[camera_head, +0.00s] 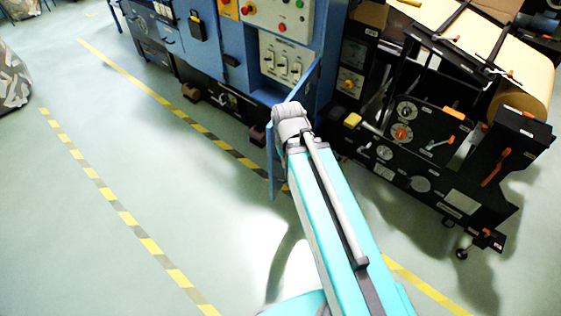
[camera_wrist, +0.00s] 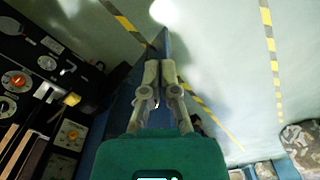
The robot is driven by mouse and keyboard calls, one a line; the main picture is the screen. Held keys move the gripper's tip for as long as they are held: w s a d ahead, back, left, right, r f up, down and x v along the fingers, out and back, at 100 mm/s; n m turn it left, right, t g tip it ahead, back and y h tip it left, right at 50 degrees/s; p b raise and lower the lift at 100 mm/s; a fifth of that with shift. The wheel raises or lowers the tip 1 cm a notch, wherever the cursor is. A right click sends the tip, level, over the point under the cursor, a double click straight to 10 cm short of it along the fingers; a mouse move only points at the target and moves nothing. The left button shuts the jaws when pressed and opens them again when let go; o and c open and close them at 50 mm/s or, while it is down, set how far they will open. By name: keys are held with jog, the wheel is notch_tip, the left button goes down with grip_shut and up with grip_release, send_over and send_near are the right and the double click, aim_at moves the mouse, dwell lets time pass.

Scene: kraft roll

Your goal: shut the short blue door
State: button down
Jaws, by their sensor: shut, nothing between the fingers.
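The short blue door (camera_head: 271,165) stands open, swung out from the blue cabinet (camera_head: 232,72) and seen nearly edge-on. Its upper part (camera_head: 305,84) shows above my wrist, and my arm hides the middle. In the wrist view the door (camera_wrist: 122,98) runs behind and left of my gripper (camera_wrist: 160,68), with its far end (camera_wrist: 164,42) just past the fingertips. My gripper is shut and empty, close to the door. I cannot tell whether it touches it. In the head view my wrist hides the fingers.
A switch panel (camera_head: 283,62) shows in the cabinet's opening. A black machine (camera_head: 420,150) with knobs and a kraft roll (camera_head: 525,84) stands at right. Yellow-black floor tape (camera_head: 105,193) crosses the open floor at left. A camouflage-patterned thing (camera_head: 12,78) lies at far left.

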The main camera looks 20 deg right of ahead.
jog(key=shift+d, duration=0.3)
jog(key=shift+f, duration=0.1)
jog(key=w+d+f+m+t+y+b, duration=0.3)
jog(key=w+d+f+m+b, duration=0.2)
jog(key=m+b, duration=0.4)
jog(key=w+d+f+m+t+y+b, duration=0.2)
jog(key=f+m+b, duration=0.6)
jog(key=m, duration=0.9)
jog(key=w+d+y+b, duration=0.1)
jog(key=w+d, duration=0.1)
jog(key=d, duration=0.1)
jog(key=shift+w+t+y+b, duration=0.4)
jog(key=shift+f, duration=0.15)
